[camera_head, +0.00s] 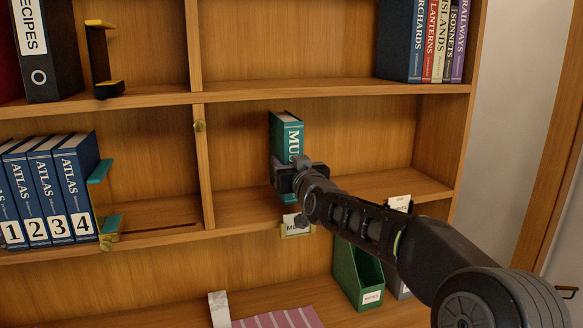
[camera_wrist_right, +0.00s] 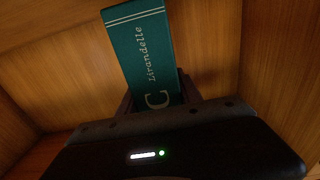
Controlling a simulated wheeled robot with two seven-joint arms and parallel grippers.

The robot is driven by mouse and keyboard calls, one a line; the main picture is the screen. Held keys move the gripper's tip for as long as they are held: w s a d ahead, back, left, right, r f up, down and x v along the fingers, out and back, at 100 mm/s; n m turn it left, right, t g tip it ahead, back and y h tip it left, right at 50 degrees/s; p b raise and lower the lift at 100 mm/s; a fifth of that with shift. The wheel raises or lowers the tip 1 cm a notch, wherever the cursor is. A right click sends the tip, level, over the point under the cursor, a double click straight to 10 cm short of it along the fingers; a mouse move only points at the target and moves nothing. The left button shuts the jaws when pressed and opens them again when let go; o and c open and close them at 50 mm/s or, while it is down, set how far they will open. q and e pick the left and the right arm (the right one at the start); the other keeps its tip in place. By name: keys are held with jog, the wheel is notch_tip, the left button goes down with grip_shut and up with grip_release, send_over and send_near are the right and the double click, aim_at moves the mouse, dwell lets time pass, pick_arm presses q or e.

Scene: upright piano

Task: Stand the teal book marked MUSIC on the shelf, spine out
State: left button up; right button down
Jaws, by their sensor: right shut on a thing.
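The teal book (camera_head: 286,132) is upright in the middle-row compartment right of the divider, its spine facing out with "MU" readable. In the right wrist view the book (camera_wrist_right: 140,50) shows "Lirandelle" and a "C" on its spine. My right gripper (camera_head: 288,177) is shut on the book's lower part, its arm coming in from the right. The gripper covers much of the lower spine, and I cannot tell whether the book's base touches the shelf board (camera_head: 245,213). My left gripper is not in view.
Blue atlases (camera_head: 45,190) and a teal-and-yellow bookend (camera_head: 104,205) stand left of the divider (camera_head: 204,165). A label (camera_head: 297,225) hangs on the shelf edge below the book. Upper right holds several books (camera_head: 438,40). A green file box (camera_head: 357,280) stands below. Space beside the teal book is free.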

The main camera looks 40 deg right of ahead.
jog(key=shift+w+d+r, duration=0.1)
jog(key=shift+w+r, duration=0.1)
jog(key=shift+w, duration=0.15)
jog(key=shift+f+b, duration=1.2)
dwell(0.4)
jog(key=c, duration=1)
grip_release()
jog(key=shift+s, duration=0.1)
jog(key=shift+o, duration=1.4)
jog(key=shift+f, duration=0.25)
jog(key=b+v, duration=0.1)
jog(key=v, duration=0.6)
jog(key=shift+s+a, duration=0.2)
jog(key=shift+s, duration=0.15)
jog(key=shift+r, duration=0.25)
